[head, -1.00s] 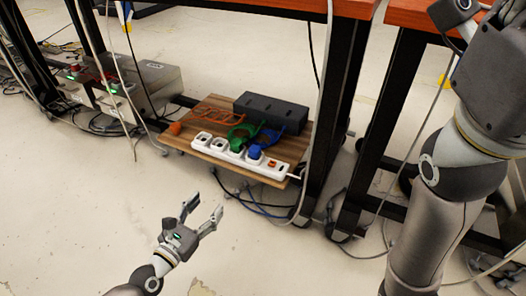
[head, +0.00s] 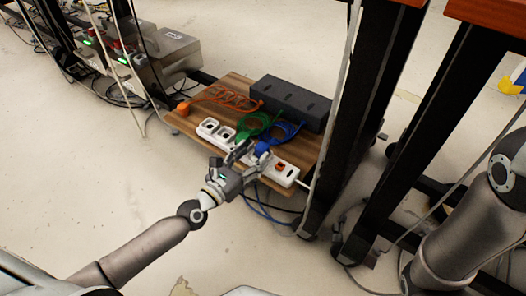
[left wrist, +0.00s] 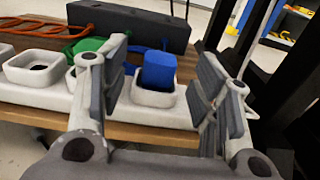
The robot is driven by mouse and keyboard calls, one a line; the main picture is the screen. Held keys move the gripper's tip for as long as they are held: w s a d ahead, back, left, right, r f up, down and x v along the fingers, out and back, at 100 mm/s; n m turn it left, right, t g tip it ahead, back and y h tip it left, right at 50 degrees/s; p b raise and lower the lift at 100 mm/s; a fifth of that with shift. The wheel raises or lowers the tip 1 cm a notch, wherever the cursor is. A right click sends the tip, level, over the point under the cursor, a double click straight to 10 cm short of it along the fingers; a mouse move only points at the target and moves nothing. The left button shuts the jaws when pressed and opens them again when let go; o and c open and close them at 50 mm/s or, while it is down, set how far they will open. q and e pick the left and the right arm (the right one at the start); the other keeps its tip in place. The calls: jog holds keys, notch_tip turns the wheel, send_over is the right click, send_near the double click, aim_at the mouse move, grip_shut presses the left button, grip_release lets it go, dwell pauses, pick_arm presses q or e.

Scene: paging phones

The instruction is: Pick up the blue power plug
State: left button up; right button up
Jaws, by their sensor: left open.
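The blue power plug (head: 262,148) sits in a socket of the white power strip (head: 289,173), with its blue cable lying behind it. In the left wrist view the blue plug (left wrist: 158,70) stands between my two open fingers, a little beyond their tips. My left gripper (head: 248,158) is open and empty, just in front of the plug at the strip's front side. It also shows in the left wrist view (left wrist: 160,88). The lower part of the plug is inside the socket. My right arm shows at the right edge, but its gripper is out of view.
A green plug (head: 243,136) and cable are just left of the blue one. An orange plug (head: 183,108) and orange cable lie on the wooden board (head: 190,126). A dark box (head: 290,102) stands behind. Black table legs (head: 362,120) rise at right.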

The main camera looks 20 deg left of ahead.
aim_at(263, 145)
pick_arm(q)
jog(key=b+x, duration=0.1)
jog(key=x, duration=0.4)
jog(key=shift+w+d+f, duration=0.1)
jog(key=shift+w+d, duration=0.1)
jog(key=shift+w, duration=0.1)
jog(key=shift+c, duration=0.2)
jog(key=c, duration=1.1)
